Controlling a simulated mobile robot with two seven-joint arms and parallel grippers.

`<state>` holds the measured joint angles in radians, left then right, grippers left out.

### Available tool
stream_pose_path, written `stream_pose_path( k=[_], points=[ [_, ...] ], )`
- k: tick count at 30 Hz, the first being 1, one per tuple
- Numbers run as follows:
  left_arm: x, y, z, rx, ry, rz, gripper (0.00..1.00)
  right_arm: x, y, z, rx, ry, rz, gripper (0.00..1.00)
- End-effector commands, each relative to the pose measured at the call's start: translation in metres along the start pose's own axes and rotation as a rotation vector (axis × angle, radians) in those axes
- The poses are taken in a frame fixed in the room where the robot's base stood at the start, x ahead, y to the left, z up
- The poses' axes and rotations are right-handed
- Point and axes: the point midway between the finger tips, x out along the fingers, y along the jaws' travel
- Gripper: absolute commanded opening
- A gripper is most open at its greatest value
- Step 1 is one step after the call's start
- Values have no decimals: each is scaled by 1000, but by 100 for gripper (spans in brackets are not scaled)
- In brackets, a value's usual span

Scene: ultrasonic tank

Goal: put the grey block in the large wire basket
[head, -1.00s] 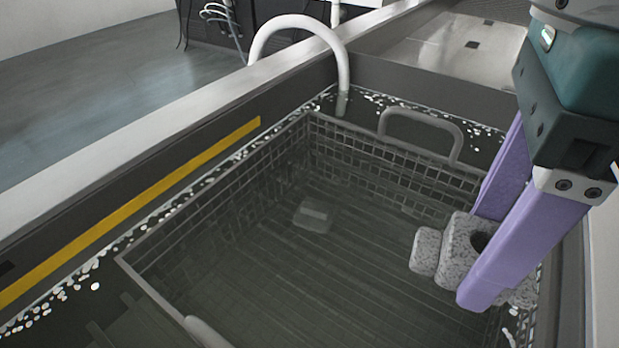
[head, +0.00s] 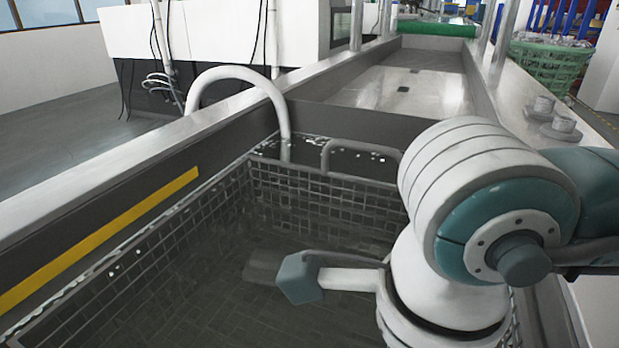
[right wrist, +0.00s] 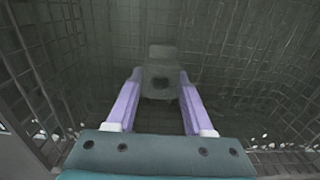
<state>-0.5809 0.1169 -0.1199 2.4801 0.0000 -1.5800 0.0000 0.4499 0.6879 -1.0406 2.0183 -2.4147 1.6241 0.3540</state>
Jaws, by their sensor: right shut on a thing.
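The large wire basket (head: 285,178) sits in the tank under water, its wire walls and ribbed floor showing. In the right wrist view, my right gripper (right wrist: 159,78) has its two purple fingers on either side of the grey block (right wrist: 159,92), shut on it. The block has a dark round hole and a narrower part at its far end. Basket mesh (right wrist: 230,45) surrounds block and fingers, so they appear inside the basket; their height above its floor is unclear. My left gripper is not in view.
A white curved pipe (head: 285,110) enters the tank at the basket's back left corner. A grey handle (head: 362,146) rises from the back rim. A yellow strip (head: 120,232) runs along the left tank wall. A faint grey shape (head: 263,265) lies in the basket. A green basket (head: 553,62) stands back right.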

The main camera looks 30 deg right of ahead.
Motion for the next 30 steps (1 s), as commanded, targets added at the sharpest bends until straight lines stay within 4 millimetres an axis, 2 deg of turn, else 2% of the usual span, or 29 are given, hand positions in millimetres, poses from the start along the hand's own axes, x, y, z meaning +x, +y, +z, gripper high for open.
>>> stream_pose_path(
  k=[1,3,6,18,19,26,30],
  points=[
    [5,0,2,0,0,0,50,12,0,-1,1,4,1,0],
    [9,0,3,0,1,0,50,24,1,-1,0,4,2,0],
    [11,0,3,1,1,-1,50,33,1,0,0,2,1,0],
    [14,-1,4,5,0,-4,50,38,0,0,-1,1,0,0],
    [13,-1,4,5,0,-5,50,36,0,0,-1,2,0,55],
    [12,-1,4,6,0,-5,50,36,0,0,-1,2,0,81],
    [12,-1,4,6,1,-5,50,36,0,0,-1,2,0,82]
  ],
)
